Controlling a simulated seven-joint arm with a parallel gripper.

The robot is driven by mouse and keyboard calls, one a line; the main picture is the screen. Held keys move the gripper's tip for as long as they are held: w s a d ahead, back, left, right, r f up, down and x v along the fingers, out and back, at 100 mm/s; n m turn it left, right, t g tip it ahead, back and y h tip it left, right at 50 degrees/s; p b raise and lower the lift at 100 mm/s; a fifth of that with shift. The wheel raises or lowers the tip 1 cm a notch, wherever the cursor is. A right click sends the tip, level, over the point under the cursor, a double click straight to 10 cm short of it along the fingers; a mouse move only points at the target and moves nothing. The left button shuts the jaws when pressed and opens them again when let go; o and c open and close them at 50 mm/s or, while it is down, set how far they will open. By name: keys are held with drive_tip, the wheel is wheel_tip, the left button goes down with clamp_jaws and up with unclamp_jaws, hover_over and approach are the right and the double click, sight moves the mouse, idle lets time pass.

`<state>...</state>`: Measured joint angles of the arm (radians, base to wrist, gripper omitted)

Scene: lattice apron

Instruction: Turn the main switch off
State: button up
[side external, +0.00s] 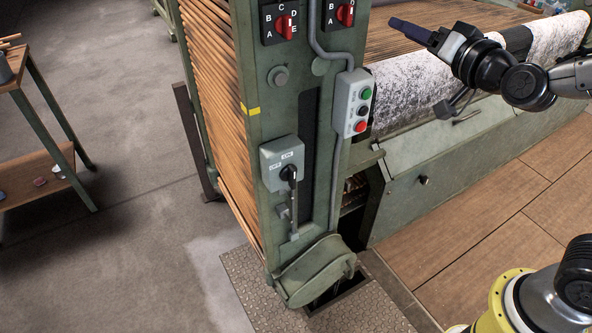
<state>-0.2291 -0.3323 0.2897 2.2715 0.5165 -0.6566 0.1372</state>
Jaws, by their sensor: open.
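The main switch (283,163) is a grey box on the green machine post, with small white labels on its face that look like OFF at left and ON at top. A black knob (289,172) sits on its front, and a dark rod or conduit runs down below it; I cannot tell if it is a handle. My gripper (400,28) is at the upper right, above the speckled roll, well away from the switch and pointing left. It is open, with nothing visible in it; the gap between its fingers is hard to see.
A button box (353,103) with green, black and red buttons and two red selector dials (284,24) (345,14) are above the switch. The speckled roll (410,90) lies at right. A wooden cart (38,178) stands at far left. The floor before the post is clear.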

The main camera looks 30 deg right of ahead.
drive_tip(key=w+a+f+m+h, duration=0.1)
drive_tip(key=w+a+f+h, duration=0.1)
drive_tip(key=w+f, duration=0.25)
drive_tip(key=n+y, duration=0.3)
drive_tip(key=n, duration=0.5)
approach(295, 173)
drive_tip(key=shift+t, duration=0.4)
drive_tip(key=w, duration=0.9)
drive_tip(key=shift+w+f, duration=0.2)
drive_tip(key=shift+f, duration=0.15)
clamp_jaws()
